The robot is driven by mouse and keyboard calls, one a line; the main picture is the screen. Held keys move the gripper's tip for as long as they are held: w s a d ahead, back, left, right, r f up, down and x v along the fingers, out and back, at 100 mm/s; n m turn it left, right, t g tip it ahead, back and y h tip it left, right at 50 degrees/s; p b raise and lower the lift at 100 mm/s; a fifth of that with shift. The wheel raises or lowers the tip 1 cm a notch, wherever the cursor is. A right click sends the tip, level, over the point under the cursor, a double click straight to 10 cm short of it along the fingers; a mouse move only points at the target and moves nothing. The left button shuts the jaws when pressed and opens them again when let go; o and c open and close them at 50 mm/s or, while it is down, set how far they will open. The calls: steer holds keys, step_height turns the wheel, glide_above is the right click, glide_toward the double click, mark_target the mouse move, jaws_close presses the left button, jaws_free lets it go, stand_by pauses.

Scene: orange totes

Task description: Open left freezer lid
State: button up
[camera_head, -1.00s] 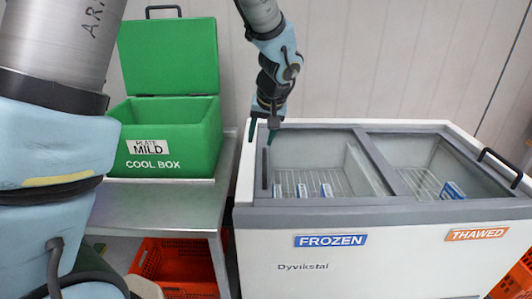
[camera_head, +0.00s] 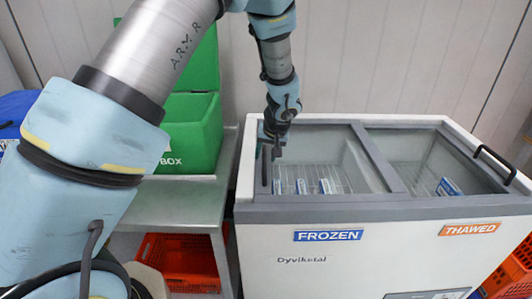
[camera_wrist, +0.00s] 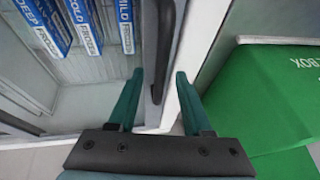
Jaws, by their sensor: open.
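The white chest freezer (camera_head: 290,262) has a left glass lid (camera_head: 330,148) over the side labelled FROZEN. The lid lies flat and looks shut. Its dark bar handle (camera_head: 264,168) runs along the left edge. My gripper (camera_head: 270,155) is at the far end of this handle, pointing down. In the wrist view, my gripper (camera_wrist: 160,74) is open, with its green fingers on either side of the dark handle (camera_wrist: 165,35). The fingers do not grip it. Contact cannot be told.
The right lid (camera_head: 425,155), on the THAWED side, has its own dark handle (camera_head: 496,163) at the right. A green cool box (camera_head: 195,130) stands on a metal table (camera_head: 170,205) left of the freezer. Orange totes (camera_head: 185,258) sit below it.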

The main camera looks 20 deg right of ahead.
jaws_close()
stand_by(0.4)
stand_by(1.1)
